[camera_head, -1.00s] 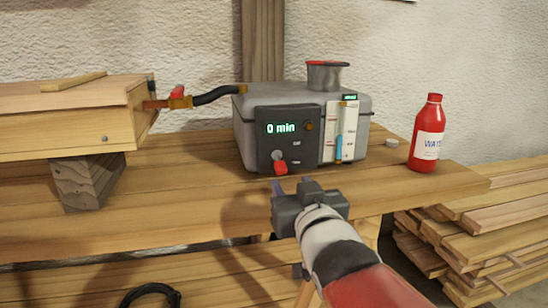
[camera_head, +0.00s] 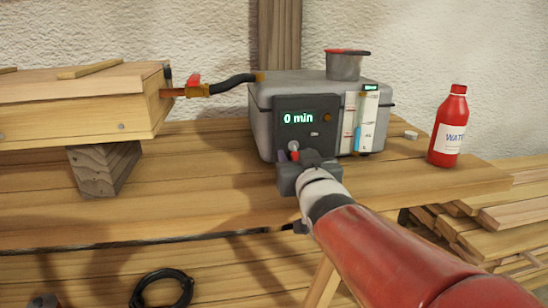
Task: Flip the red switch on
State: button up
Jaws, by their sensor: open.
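The grey steam box (camera_head: 262,125) stands on the wooden bench with a dark front panel (camera_head: 310,108) whose display reads "0 min". The red switch (camera_head: 294,155) is low on this panel, below a small grey round base. Only a little of its red lever shows, as my gripper covers the rest. My gripper (camera_head: 295,160) is open in front of the panel, with its fingertips to the left and right of the switch. I cannot tell whether they touch it.
A red water bottle (camera_head: 449,128) and a small pale cap (camera_head: 410,135) stand right of the box. A black hose (camera_head: 232,84) joins it to a wooden case (camera_head: 85,110) at left, past a red-handled valve (camera_head: 193,79). Stacked boards (camera_head: 500,213) lie at lower right.

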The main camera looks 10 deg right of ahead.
aim_at(295, 149)
grip_shut()
jog(key=shift+r+p, duration=0.15)
jog(key=shift+p, duration=0.2)
jog(key=r+g+p, duration=0.1)
jog(key=p, duration=0.2)
jog(key=shift+s+g, duration=0.1)
jog(key=shift+g, duration=0.2)
jog(key=shift+a+r+g+p, duration=0.1)
jog(key=shift+r+g+p, duration=0.1)
jog(key=shift+g+p, duration=0.7)
jog(key=shift+r+g, duration=0.2)
jog(key=shift+g, duration=1)
jog(key=shift+w+r+g+p, duration=0.2)
jog(key=shift+r+g, duration=0.1)
jog(key=shift+g, duration=0.75)
jog(key=shift+w+r+g+p, duration=0.1)
jog(key=shift+r+g+p, duration=0.15)
jog(key=shift+g, duration=0.8)
